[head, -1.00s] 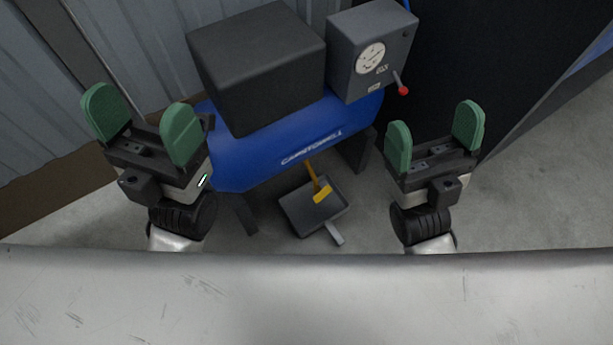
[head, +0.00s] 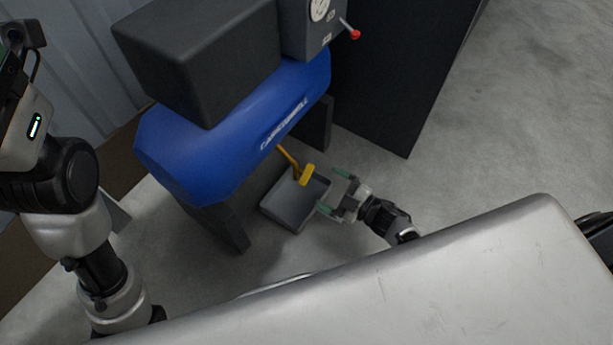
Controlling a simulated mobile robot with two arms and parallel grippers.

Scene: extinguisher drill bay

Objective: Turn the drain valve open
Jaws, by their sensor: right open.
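The drain valve shows as a yellow lever (head: 290,159) with a wider yellow end (head: 306,175), slanting down from under the blue tank (head: 235,125). It hangs over a grey drain pan (head: 283,205) on the floor. My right gripper (head: 333,191) is open, its green fingers spread at the right side of the pan. It is a short way right of the yellow end, apart from it in the picture, with nothing between the fingers. The pan's handle is hidden. My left gripper (head: 14,42) is cut off at the upper left edge, and its jaws cannot be made out.
A black box (head: 200,55) sits on the tank. A grey gauge box (head: 302,35) with a red-tipped lever (head: 352,34) is beside it. A dark leg (head: 222,228) stands left of the pan. A black cabinet (head: 395,80) stands behind. Floor at right is clear.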

